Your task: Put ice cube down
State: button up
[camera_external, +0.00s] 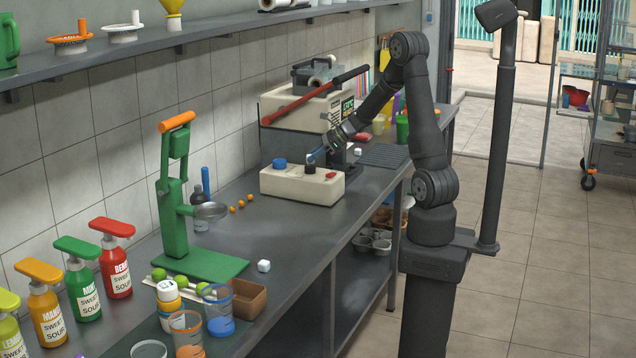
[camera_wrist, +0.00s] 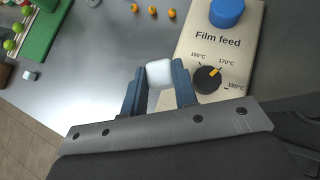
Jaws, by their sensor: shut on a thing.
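My gripper (camera_external: 318,155) is above the cream film feed box (camera_external: 303,183) in the external view. In the wrist view my gripper (camera_wrist: 159,88) is shut on a white ice cube (camera_wrist: 158,72), held between its two blue fingertips. The held cube cannot be made out in the external view. A second ice cube (camera_external: 264,266) lies on the counter beside the green press base; it also shows in the wrist view (camera_wrist: 30,75). A third white cube (camera_external: 357,152) is near the sealing machine.
The green press (camera_external: 172,210) stands on the grey counter (camera_external: 300,230). The film feed box has a blue knob (camera_wrist: 227,12) and a black dial (camera_wrist: 207,80). Several small orange balls (camera_external: 241,203) lie by the wall.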

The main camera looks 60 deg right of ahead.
jog(key=w+a+f, duration=0.2)
jog(key=w+a, duration=0.1)
jog(key=a, duration=0.6)
jog(key=n+g+y, duration=0.6)
jog(key=n+g, duration=0.3)
jog(key=n, duration=0.3)
send_near(300, 265)
jog(key=a, duration=0.1)
jog(key=a+r, duration=0.1)
jog(key=a, duration=0.2)
jog(key=shift+w+a+r, duration=0.1)
jog(key=shift+w+r, duration=0.05)
jog(key=shift+r, duration=0.2)
jog(key=shift+f, duration=1.95)
jog(key=shift+f, duration=0.15)
jog(key=o, duration=0.9)
jog(key=shift+o, duration=0.2)
